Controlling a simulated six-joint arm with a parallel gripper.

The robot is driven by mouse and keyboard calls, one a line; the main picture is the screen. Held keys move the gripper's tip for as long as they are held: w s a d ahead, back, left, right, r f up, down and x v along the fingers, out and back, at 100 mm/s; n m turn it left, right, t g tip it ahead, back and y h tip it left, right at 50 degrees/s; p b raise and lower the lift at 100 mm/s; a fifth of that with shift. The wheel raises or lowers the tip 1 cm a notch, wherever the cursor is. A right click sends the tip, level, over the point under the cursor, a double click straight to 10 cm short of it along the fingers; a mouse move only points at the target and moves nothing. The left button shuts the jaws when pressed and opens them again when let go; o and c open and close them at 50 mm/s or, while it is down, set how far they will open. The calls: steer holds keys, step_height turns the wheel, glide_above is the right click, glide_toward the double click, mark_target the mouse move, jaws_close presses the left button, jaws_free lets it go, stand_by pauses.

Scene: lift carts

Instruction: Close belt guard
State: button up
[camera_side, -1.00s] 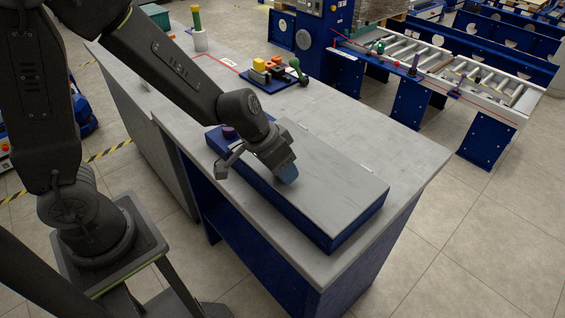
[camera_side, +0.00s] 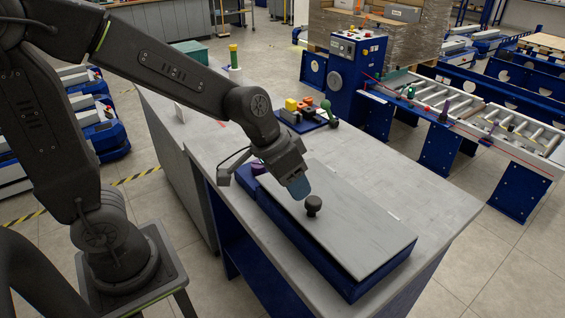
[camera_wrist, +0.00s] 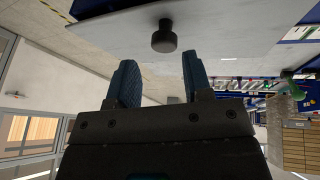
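The belt guard is a long blue box (camera_side: 372,287) with a grey lid (camera_side: 355,225) on the workbench. The lid lies flat along the box top, with no clear gap visible. A black knob (camera_side: 313,205) stands on the lid; the wrist view also shows this knob (camera_wrist: 164,37) on the grey lid (camera_wrist: 110,38). My gripper (camera_side: 301,190) is just above and to the left of the knob in the side view. Its two blue fingers (camera_wrist: 160,78) are apart with nothing between them, and the knob is beyond their tips.
A purple knob (camera_side: 257,169) is at the box's far left end. A blue board with coloured blocks (camera_side: 304,113) and a green-topped handle (camera_side: 327,107) lies farther back on the grey workbench (camera_side: 420,180). A roller conveyor (camera_side: 470,105) stands behind. The bench right of the box is clear.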

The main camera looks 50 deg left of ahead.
mark_target(312, 200)
steer(key=v, duration=0.5)
steer(key=shift+w, duration=0.1)
steer(key=shift+c, duration=0.9)
steer(key=w+d+r+m+g, duration=0.1)
steer(key=w+m, duration=0.1)
steer(key=m, duration=0.2)
steer(key=w+r+m+g+y, duration=0.1)
steer(key=w+r+m+g, duration=0.1)
steer(key=m, duration=0.3)
steer(key=w+d+r+m+g+y, duration=0.1)
steer(key=w+r+m, duration=0.1)
steer(key=m, duration=0.2)
steer(key=shift+w+d+m, duration=0.2)
steer(key=shift+d+m, duration=0.15)
steer(key=shift+m, duration=0.05)
jaws_close()
steer(key=f+m, duration=0.1)
steer(key=f, duration=0.7)
steer(key=f+m+g, duration=0.1)
steer(key=f, duration=0.4)
steer(key=shift+s+m+y, duration=0.3)
steer(key=shift+s, duration=0.05)
